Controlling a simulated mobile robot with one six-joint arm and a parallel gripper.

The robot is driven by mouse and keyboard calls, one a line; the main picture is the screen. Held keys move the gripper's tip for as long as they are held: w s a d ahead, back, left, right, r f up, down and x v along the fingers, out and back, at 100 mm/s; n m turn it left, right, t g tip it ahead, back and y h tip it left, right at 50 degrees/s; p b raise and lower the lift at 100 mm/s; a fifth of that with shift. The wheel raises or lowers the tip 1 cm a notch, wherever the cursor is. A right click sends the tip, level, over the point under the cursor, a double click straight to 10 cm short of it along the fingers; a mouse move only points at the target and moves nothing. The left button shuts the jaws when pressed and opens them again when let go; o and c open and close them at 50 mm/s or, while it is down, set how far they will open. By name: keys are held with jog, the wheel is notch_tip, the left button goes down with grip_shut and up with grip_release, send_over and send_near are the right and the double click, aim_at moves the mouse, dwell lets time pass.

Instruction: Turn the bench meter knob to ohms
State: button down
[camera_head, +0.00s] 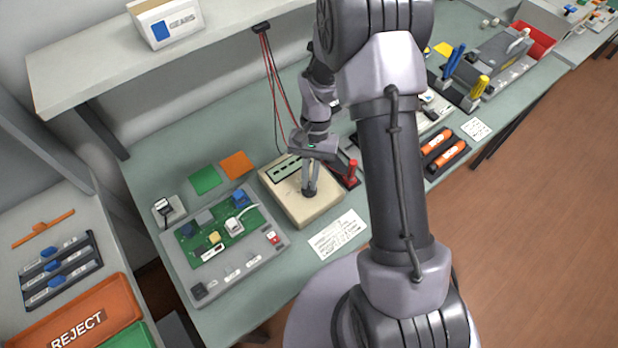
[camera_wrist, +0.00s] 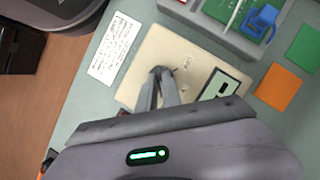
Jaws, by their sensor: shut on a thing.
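The bench meter (camera_head: 290,198) is a beige box on the green-grey bench, with a dark-framed display along its far edge. It also shows in the wrist view (camera_wrist: 150,55). My gripper (camera_head: 310,190) points down onto the meter's top face and is shut on the dark round knob (camera_head: 309,194). In the wrist view my gripper (camera_wrist: 160,72) hides nearly all of the knob. Small markings show on the face beside the fingers. I cannot read which setting the knob points to.
A grey board fixture (camera_head: 225,250) stands left of the meter. A printed card (camera_head: 338,234) lies in front. A red-handled tool (camera_head: 351,172) stands close on the right. Red and black leads (camera_head: 271,85) hang from the shelf behind. Green and orange squares lie behind left.

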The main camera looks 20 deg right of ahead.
jog(key=shift+d+m+t+y, duration=0.1)
jog(key=shift+m+t+y, duration=0.2)
jog(key=shift+m, duration=0.8)
jog(key=c, duration=1.5)
grip_release()
jog(key=p+v, duration=0.2)
jog(key=v, duration=0.6)
jog(key=p+v, duration=0.2)
jog(key=v, duration=0.7)
jog(key=shift+d+r+p, duration=0.2)
jog(key=shift+d+p, duration=0.05)
jog(key=shift+p, duration=0.05)
